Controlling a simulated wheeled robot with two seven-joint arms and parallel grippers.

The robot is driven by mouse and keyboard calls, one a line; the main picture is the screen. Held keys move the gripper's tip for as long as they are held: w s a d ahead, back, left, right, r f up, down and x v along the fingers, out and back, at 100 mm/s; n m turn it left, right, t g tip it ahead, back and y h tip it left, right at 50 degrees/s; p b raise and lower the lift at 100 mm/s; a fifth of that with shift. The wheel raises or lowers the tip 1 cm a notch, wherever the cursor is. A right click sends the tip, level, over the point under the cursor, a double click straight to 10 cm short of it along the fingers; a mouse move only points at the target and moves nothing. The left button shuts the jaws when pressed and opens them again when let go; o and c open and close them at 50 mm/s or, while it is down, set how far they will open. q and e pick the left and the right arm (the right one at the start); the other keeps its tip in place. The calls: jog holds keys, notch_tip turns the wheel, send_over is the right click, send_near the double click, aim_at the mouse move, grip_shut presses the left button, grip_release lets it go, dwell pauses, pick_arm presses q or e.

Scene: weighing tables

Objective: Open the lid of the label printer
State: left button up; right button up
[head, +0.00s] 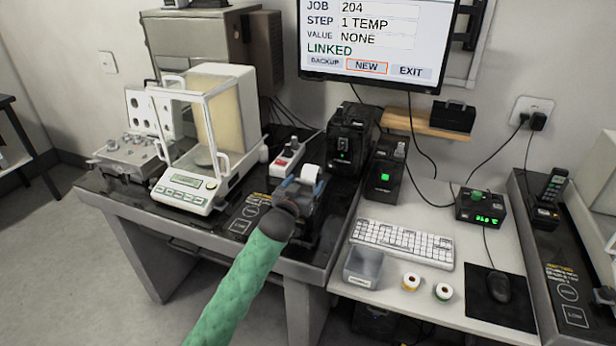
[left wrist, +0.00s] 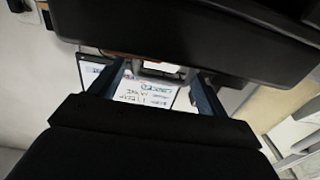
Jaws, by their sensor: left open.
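The label printer (head: 307,224) is a dark unit near the front edge of the left table, with a white roll (head: 310,173) showing at its top. My left gripper (head: 301,187) is right at its upper part, at the end of the green-sleeved arm, and hides much of it. Its blue fingers are apart in the left wrist view (left wrist: 155,90), with nothing clearly held between them. I cannot tell whether the fingers touch the lid, nor how the lid stands. My right gripper is out of view.
A balance with a glass shield (head: 182,190) stands left of the printer. A red-and-white device (head: 287,158) and a tall black unit (head: 350,140) stand behind. A keyboard (head: 402,243), grey bin (head: 362,267) and two small rolls (head: 411,282) lie to the right.

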aim_at(307, 186)
pick_arm(q)
jog(key=x, duration=0.2)
jog(key=shift+w+d+r, duration=0.1)
jog(key=shift+w, duration=0.45)
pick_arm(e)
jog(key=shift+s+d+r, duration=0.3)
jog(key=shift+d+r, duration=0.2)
